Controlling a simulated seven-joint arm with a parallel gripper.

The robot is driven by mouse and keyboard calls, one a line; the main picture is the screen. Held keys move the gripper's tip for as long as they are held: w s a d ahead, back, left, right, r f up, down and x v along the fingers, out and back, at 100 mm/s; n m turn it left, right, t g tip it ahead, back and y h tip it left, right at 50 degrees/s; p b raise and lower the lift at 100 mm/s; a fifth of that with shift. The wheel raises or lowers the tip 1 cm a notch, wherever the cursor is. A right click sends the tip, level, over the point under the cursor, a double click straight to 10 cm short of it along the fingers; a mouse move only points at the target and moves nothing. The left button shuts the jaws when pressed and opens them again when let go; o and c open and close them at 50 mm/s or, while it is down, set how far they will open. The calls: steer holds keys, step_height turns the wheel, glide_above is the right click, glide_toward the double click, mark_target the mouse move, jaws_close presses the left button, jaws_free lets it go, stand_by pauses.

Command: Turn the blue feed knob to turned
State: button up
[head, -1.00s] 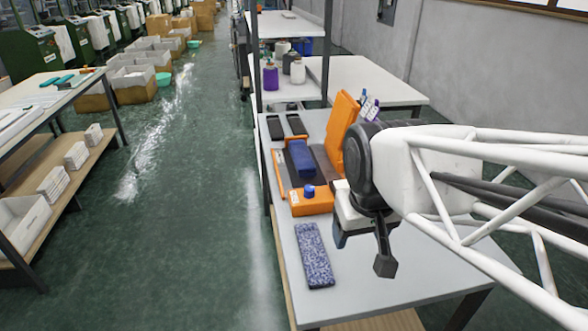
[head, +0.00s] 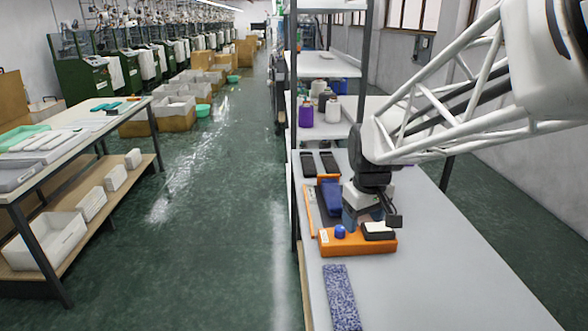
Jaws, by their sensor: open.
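The blue feed knob (head: 340,231) stands on the left part of a low orange base (head: 345,248) on the grey table. My gripper (head: 372,218) is open and points down just behind and above the base, to the right of the knob. It appears apart from the knob, with nothing seen between its fingers. The fingers partly hide the back of the base, and their exact height above it is hard to tell. The knob's exact angle is too small to read.
A blue block (head: 332,195) lies behind the base in an orange-edged holder, partly hidden by my arm. A black-and-white piece (head: 378,231) sits on the base's right. A patterned blue strip (head: 341,298) lies in front. The table's right side (head: 450,270) is clear.

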steer(key=w+f+n, duration=0.2)
steer(key=w+f, duration=0.3)
steer(key=w, duration=0.5)
steer(key=n+g, duration=0.1)
steer(key=n, duration=0.2)
glide_above(340, 228)
step_height(340, 228, down, 8)
steer(key=shift+w+r, duration=0.1)
steer(key=shift+f, duration=3.95)
steer(key=shift+c, duration=0.3)
steer(key=c, duration=0.9)
steer(key=shift+o, duration=0.2)
